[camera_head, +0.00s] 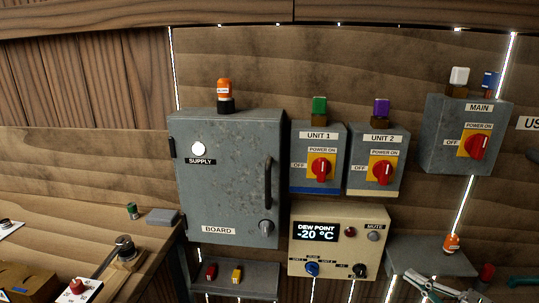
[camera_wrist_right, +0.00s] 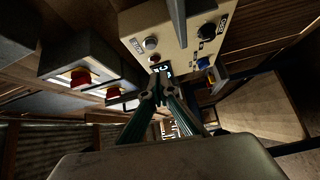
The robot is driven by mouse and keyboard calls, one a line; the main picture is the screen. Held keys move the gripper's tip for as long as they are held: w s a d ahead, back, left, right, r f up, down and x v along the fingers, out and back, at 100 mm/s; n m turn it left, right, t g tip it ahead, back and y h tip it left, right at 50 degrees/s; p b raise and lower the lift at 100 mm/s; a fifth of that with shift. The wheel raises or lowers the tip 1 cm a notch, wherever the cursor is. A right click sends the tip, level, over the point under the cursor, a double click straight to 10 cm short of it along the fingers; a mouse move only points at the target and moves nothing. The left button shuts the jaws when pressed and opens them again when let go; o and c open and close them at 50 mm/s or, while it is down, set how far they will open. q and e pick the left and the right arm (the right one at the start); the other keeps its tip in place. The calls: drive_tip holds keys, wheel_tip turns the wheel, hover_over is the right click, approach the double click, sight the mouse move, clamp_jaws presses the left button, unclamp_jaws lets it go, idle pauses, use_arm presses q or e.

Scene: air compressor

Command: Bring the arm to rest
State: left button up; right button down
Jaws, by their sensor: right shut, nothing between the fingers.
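My right gripper (camera_head: 428,284) shows at the lower right of the head view, in front of the small shelf there and to the right of the dew point panel (camera_head: 300,262). In the right wrist view its two green fingers meet at the tips (camera_wrist_right: 161,88), shut and empty. The dew point panel (camera_wrist_right: 180,30) lies beyond the fingertips in that view. I see no contact between the gripper and anything. Part of my right arm is cut off by the picture's edge. My left gripper is not in view.
A grey board cabinet (camera_head: 225,190) with a door handle hangs left of the switch boxes UNIT 1 (camera_head: 318,138), UNIT 2 (camera_head: 375,140) and MAIN (camera_head: 447,140). A shelf (camera_head: 450,262) holds an orange item (camera_head: 450,243) close to my right gripper. A bench with controls stands lower left.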

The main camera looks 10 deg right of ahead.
drive_tip(key=s+a+f+m+g+h, duration=0.2)
drive_tip(key=s+a+f+m+h, duration=0.1)
drive_tip(key=s+a+f+m, duration=0.5)
drive_tip(key=s+a+f+m+g+h, duration=0.3)
drive_tip(key=s+a+f+m, duration=0.6)
drive_tip(key=a+f, duration=0.6)
drive_tip(key=shift+a+f+m, duration=0.25)
drive_tip(key=shift+m, duration=0.35)
drive_tip(key=shift+s, duration=0.1)
